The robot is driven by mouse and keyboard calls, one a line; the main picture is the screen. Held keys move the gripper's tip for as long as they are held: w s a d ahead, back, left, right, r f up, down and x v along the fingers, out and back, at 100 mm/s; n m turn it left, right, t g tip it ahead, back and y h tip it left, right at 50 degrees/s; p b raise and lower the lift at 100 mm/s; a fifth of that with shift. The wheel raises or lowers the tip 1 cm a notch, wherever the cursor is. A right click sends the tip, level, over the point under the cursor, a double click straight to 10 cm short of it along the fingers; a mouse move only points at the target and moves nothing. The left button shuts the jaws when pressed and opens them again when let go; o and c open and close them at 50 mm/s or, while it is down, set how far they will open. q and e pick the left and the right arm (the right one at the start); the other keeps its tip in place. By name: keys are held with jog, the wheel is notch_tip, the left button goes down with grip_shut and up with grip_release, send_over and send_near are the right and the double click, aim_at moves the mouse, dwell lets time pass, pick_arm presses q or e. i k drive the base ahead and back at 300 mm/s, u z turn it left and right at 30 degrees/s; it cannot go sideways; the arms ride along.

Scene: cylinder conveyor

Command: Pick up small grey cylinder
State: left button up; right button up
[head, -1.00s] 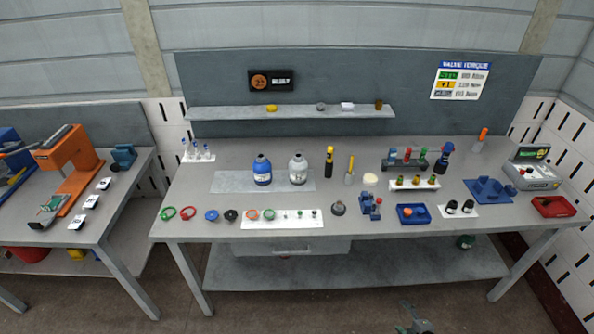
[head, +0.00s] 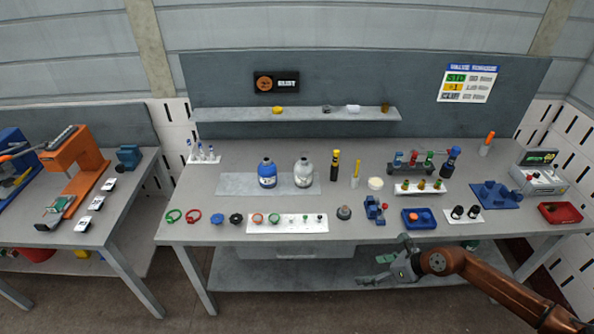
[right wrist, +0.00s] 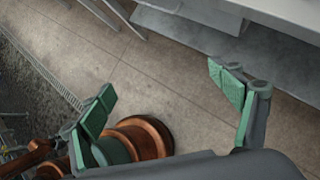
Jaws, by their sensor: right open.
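I cannot tell for certain which piece is the small grey cylinder. A squat grey piece with a knob (head: 344,212) stands on the bench right of the white strip. Another small grey piece (head: 327,108) is on the wall shelf, too small to make out. My right gripper (head: 374,269) is open and empty in front of the bench, below its front edge. In the right wrist view its green-padded fingers (right wrist: 162,83) are wide apart with only floor between them. My left gripper is not in view.
The grey workbench (head: 330,233) carries several bottles, racks and fittings. A white strip (head: 290,231) holds rings and small pegs near the front edge. A blue tray (head: 418,226) and a red tray (head: 560,214) are at the right. A lower shelf (head: 300,275) lies under the bench.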

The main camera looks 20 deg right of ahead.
aim_at(303, 170)
jog(key=z, duration=0.05)
jog(key=i, duration=1.85)
